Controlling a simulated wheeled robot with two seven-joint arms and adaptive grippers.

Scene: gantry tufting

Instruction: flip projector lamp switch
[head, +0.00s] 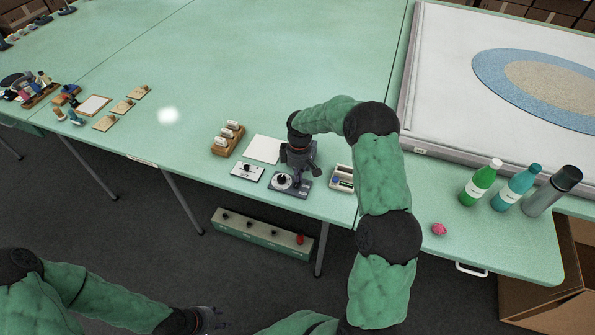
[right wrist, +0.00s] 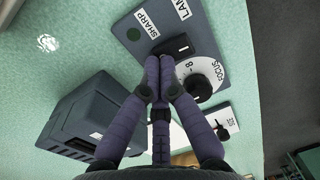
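The dark projector control box (head: 303,191) stands near the table's front edge. In the right wrist view the box's slanted panel (right wrist: 163,24) carries labels reading SHARP, LAM (cut off) and FOCUS, a dark green round spot and a white focus dial (right wrist: 203,75). A black switch (right wrist: 178,46) sits between the LAM label and the dial. My right gripper (right wrist: 160,62) has its fingertips together at the switch's lower edge; whether they touch it is unclear. In the head view my right gripper (head: 296,160) hides part of the box. My left gripper (head: 208,320) is low at the bottom edge, away from the table.
A small white panel with a knob (head: 248,172), a wooden rack (head: 228,140), a white sheet (head: 263,149) and a cream device (head: 341,178) surround the box. Bottles (head: 480,183) and a pink ball (head: 439,229) stand right. A bright patch (head: 168,115) lies on clear tabletop.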

